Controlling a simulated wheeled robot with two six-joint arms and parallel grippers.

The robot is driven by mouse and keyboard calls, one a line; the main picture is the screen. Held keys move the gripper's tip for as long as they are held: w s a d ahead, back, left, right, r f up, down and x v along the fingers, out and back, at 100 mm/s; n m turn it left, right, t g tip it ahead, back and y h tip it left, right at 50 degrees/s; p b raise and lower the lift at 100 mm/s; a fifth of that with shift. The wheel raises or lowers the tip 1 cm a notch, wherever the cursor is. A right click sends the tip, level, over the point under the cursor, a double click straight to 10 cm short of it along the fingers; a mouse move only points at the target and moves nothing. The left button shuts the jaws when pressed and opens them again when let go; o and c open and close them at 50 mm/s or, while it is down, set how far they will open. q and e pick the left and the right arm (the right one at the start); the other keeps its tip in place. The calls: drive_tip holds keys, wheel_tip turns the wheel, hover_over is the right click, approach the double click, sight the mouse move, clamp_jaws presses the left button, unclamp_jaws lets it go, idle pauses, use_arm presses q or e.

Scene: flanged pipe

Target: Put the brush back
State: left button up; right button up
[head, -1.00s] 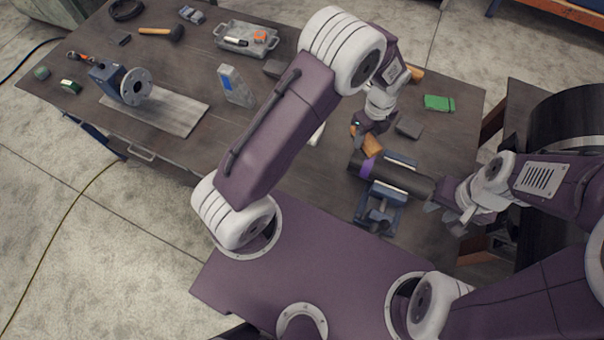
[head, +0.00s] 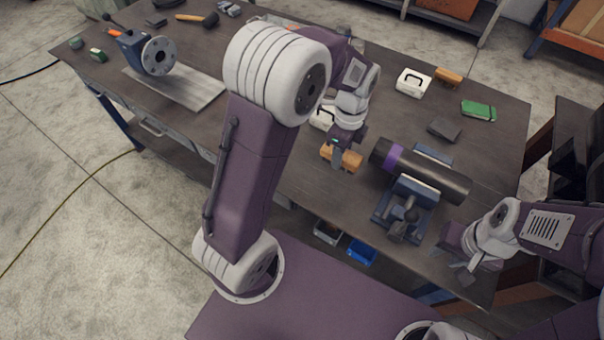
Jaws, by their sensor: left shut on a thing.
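The brush (head: 349,158) shows as an orange-brown block, near the left end of the dark pipe. My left gripper (head: 338,153) points down and is shut on it; the arm hides part of the surroundings. I cannot tell whether the brush touches the table. The black pipe (head: 430,172) with a purple band lies in a blue vise-like stand (head: 402,206). My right gripper (head: 466,268) is at the table's front right edge, apart from the pipe. Its finger gap is not clear.
A flanged part (head: 158,56) stands at left. The tabletop between these back items is clear.

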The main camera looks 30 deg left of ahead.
use_arm(q)
drive_tip(key=a+f, duration=0.2)
drive_tip(key=a, duration=0.2)
drive_tip(key=a+f, duration=0.2)
drive_tip(key=a, duration=0.1)
drive_tip(key=a+f, duration=0.2)
drive_tip(key=a, duration=0.2)
drive_tip(key=shift+a+f+p, duration=0.3)
drive_tip(key=shift+f+p, duration=0.1)
drive_tip(key=shift+f, duration=2.05)
drive_tip(key=o, duration=1.3)
drive_tip(key=shift+f, duration=0.15)
wheel_tip(320, 180, up, 12)
drive_tip(key=r, duration=0.1)
drive_tip(key=s+d+f+n, duration=0.1)
drive_tip(key=s+d+n, duration=0.1)
drive_tip(key=s+n, duration=0.2)
drive_tip(key=s+d+f+n, duration=0.1)
drive_tip(key=s+d+n, duration=0.2)
drive_tip(key=n, duration=0.5)
drive_tip(key=s+d+f+n+t, duration=0.1)
drive_tip(key=s+d+n, duration=0.1)
drive_tip(key=s+n, duration=0.3)
drive_tip(key=shift+s+d+f+n, duration=0.1)
drive_tip(key=shift+s+d+n, duration=0.1)
drive_tip(key=shift+n, duration=0.35)
drive_tip(key=shift+s+d+n, duration=0.1)
drive_tip(key=shift+s+n, duration=0.05)
drive_tip(key=shift+n, duration=0.4)
